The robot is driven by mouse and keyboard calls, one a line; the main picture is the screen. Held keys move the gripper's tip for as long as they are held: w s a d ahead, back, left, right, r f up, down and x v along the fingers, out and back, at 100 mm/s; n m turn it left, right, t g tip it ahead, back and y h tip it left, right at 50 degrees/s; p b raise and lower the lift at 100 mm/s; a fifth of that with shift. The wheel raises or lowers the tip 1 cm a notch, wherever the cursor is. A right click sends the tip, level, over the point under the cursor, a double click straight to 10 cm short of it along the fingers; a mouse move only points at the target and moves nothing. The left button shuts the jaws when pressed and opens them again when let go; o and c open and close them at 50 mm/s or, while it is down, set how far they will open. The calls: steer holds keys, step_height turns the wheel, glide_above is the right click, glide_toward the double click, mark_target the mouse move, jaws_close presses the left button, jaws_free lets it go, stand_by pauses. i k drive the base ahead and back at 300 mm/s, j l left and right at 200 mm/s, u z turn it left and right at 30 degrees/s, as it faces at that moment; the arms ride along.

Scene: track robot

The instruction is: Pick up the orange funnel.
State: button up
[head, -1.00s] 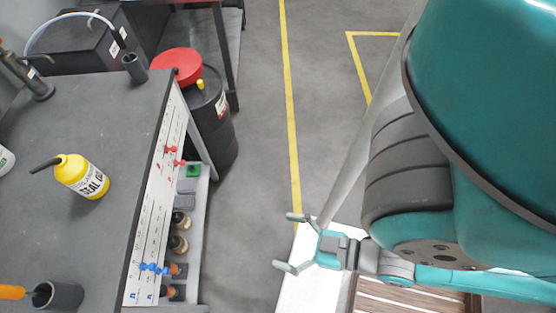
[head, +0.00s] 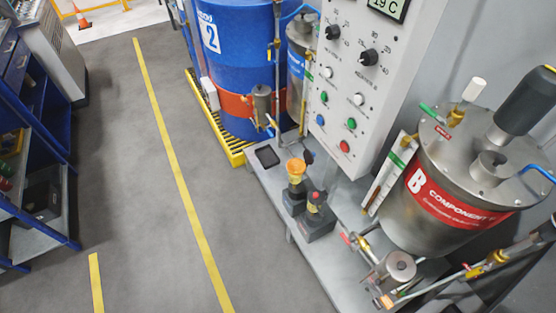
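The orange funnel (head: 296,167) shows in the head view, right of the middle. It seems to sit upright on a dark stand (head: 294,197) on a low grey bench (head: 332,253). A similar dark block with a red top (head: 315,202) stands beside it on the right. My gripper is not in view.
A large steel tank marked B (head: 430,200) and a white control panel (head: 357,85) stand right of and behind the funnel. A blue drum (head: 238,60) stands behind on a yellow grating. Valves and pipes (head: 395,268) are at front right. Grey floor (head: 150,200) is clear on the left.

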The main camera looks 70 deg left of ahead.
mark_target(297, 164)
steer(key=u, duration=1.6)
steer(key=i+j+z, duration=0.1)
steer(key=i+j, duration=0.4)
steer(key=i+j+z, duration=0.1)
steer(key=i+j, duration=0.35)
steer(key=i+j+z, duration=0.1)
steer(key=i+j, duration=0.35)
steer(key=j, duration=0.25)
